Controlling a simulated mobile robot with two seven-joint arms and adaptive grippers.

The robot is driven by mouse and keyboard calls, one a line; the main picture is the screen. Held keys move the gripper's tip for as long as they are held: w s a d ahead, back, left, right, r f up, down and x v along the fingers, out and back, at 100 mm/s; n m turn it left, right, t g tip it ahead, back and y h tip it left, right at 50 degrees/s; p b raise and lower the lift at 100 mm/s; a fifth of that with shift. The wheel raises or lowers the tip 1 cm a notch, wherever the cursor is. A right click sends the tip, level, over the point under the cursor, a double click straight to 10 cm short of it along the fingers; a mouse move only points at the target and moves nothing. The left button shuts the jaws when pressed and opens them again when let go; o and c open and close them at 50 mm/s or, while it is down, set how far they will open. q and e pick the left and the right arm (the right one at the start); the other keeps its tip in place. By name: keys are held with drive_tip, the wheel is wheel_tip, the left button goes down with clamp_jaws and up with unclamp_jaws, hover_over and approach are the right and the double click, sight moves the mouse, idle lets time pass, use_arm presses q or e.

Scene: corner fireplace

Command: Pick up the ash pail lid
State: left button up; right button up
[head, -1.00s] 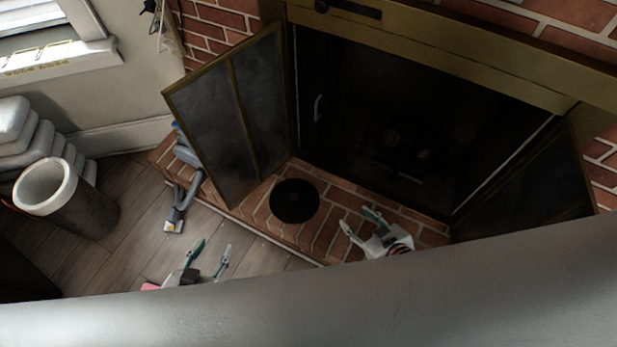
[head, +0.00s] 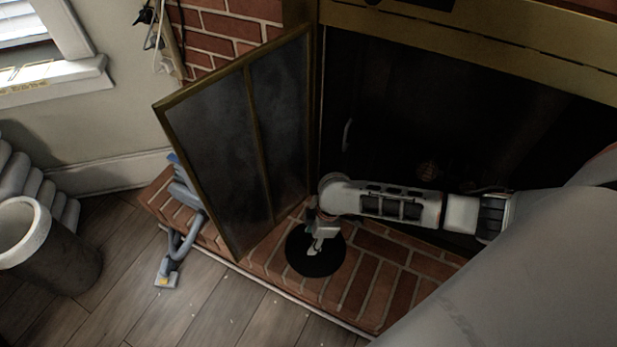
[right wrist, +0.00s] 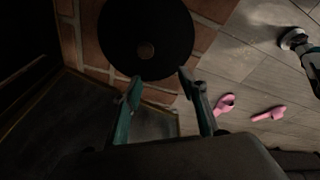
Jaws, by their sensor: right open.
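The ash pail lid is a flat black disc (head: 312,262) lying on the brick hearth in front of the open left fireplace door. In the right wrist view the lid (right wrist: 172,28) shows a small round knob at its centre. My right gripper (head: 317,243) is above the lid in the head view, pointing down and covering part of it. In the right wrist view its two teal-tipped fingers (right wrist: 160,88) are spread apart, with nothing between them, near the lid's edge. My left gripper does not show clearly in either view.
The open glass door (head: 240,150) stands close beside my right gripper. A blue-grey vacuum (head: 180,240) lies left of it. A grey bin (head: 50,260) stands at far left. The hearth right of the lid is clear.

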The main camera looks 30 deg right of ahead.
sight(326, 262)
drive_tip(key=shift+g+h, duration=0.4)
drive_tip(key=d, duration=0.1)
drive_tip(key=d+f, duration=0.1)
drive_tip(key=w+d+f+b, duration=0.1)
drive_tip(key=shift+d, duration=0.25)
drive_tip(key=shift+a+f+b, duration=0.15)
drive_tip(key=shift+f+b, duration=0.6)
drive_tip(key=shift+f, duration=0.9)
drive_tip(key=shift+s+a+f+b, duration=0.1)
drive_tip(key=shift+a+f+b, duration=0.05)
drive_tip(key=shift+f+b, duration=0.45)
drive_tip(key=shift+s+a+f+b, duration=0.15)
drive_tip(key=shift+f+b, duration=0.2)
drive_tip(key=shift+f, duration=0.3)
drive_tip(key=shift+w+f+b, duration=0.1)
drive_tip(key=shift+f+b, duration=0.25)
drive_tip(key=shift+f, duration=0.25)
drive_tip(key=shift+w+f, duration=0.15)
drive_tip(key=shift+f, duration=0.1)
drive_tip(key=shift+w+r, duration=0.25)
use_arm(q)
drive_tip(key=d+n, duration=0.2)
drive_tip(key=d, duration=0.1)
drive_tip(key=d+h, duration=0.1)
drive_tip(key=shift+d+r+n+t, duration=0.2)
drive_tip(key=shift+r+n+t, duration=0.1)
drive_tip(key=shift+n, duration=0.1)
use_arm(e)
drive_tip(key=shift+a, duration=0.1)
clamp_jaws()
